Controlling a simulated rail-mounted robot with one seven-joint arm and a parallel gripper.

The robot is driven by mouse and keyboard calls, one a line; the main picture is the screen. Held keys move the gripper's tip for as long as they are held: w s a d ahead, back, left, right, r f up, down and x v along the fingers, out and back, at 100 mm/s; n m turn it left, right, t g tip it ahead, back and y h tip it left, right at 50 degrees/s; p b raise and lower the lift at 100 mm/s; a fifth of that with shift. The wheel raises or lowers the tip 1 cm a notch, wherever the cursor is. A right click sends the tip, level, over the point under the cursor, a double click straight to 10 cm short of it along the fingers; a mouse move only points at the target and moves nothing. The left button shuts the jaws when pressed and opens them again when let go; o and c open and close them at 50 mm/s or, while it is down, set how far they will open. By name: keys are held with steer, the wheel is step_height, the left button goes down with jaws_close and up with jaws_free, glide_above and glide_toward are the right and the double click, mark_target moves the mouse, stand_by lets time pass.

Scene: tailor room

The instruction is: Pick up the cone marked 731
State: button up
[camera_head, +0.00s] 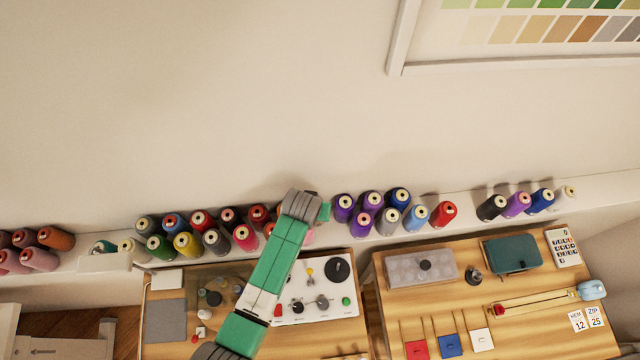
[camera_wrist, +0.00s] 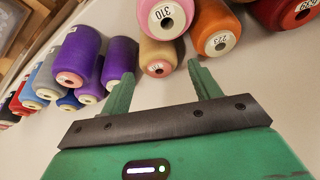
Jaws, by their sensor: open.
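No label reading 731 can be made out in either view. My gripper (camera_wrist: 161,72) is open and empty, its two green fingers pointing at a group of thread cones. A tan cone (camera_wrist: 158,54) shows between and just beyond the fingertips; its label is too small to read. A pink cone marked 310 (camera_wrist: 165,14) is above it, and a red-orange cone marked 223 (camera_wrist: 213,26) is to the right. Several purple cones (camera_wrist: 86,52) are left of the left finger. In the head view my arm hides the fingers and some cones behind it.
Cones stand in clusters along a white wall ledge (camera_head: 470,222), with bare ledge between clusters. Below are wooden tables (camera_head: 400,303) bearing a grey box (camera_head: 405,268), a teal case (camera_head: 510,253) and a white control board (camera_head: 335,306). A framed colour chart (camera_head: 530,30) hangs above.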

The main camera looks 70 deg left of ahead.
steer(key=x, duration=0.6)
steer(key=shift+w+a+f+b, duration=0.2)
steer(key=shift+w+a+b, duration=0.1)
steer(key=shift+w+a, duration=0.05)
steer(key=c, duration=0.8)
steer(key=shift+c, duration=0.2)
step_height(320, 180, up, 11)
steer(key=p, duration=0.1)
steer(key=s+d+r+b, duration=0.1)
steer(key=s+d, duration=0.9)
steer(key=d, duration=0.4)
steer(key=shift+s+d, duration=0.15)
steer(key=shift+d, duration=0.25)
